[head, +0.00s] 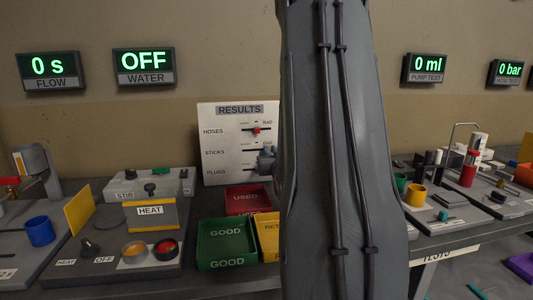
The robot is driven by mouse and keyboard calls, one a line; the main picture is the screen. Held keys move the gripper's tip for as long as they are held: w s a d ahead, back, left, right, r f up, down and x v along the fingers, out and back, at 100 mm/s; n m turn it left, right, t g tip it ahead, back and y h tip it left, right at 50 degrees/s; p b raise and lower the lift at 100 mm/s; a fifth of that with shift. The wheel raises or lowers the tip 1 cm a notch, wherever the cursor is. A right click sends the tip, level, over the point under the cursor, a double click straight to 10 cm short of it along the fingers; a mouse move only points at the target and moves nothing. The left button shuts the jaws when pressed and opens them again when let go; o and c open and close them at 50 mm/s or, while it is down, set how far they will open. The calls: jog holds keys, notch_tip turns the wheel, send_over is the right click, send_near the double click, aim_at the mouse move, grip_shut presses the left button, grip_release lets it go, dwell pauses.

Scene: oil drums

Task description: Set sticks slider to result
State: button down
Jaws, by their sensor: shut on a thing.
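The white RESULTS board (226,143) stands against the wall behind the bench, with rows marked HOSES, STICKS and PLUGS. The HOSES slider has a red knob (256,130) near the middle of its track. The left part of the STICKS track (247,155) shows, but its knob is hidden. My gripper (267,159) shows only in part as a grey shape at the right side of the STICKS row, beside my large grey arm. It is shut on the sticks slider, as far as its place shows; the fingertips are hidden. The right of the board and most of the PLUGS track are covered by my arm.
Below the board are a red USED tray (247,189), a green GOOD tray (221,257) and a yellow tray (268,228). A HEAT station (150,210) stands left. Cups and cylinders crowd the TESTS bench (462,225) at right. Wall displays hang above.

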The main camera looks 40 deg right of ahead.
jog(key=shift+s+d, duration=0.1)
jog(key=shift+d, duration=0.1)
jog(key=c, duration=1.7)
grip_release()
jog(key=shift+s+d, duration=0.1)
jog(key=shift+a, duration=0.2)
jog(key=shift+s+a, duration=0.1)
jog(key=v, duration=0.7)
jog(key=shift+s+b, duration=0.15)
jog(key=shift+b, duration=0.25)
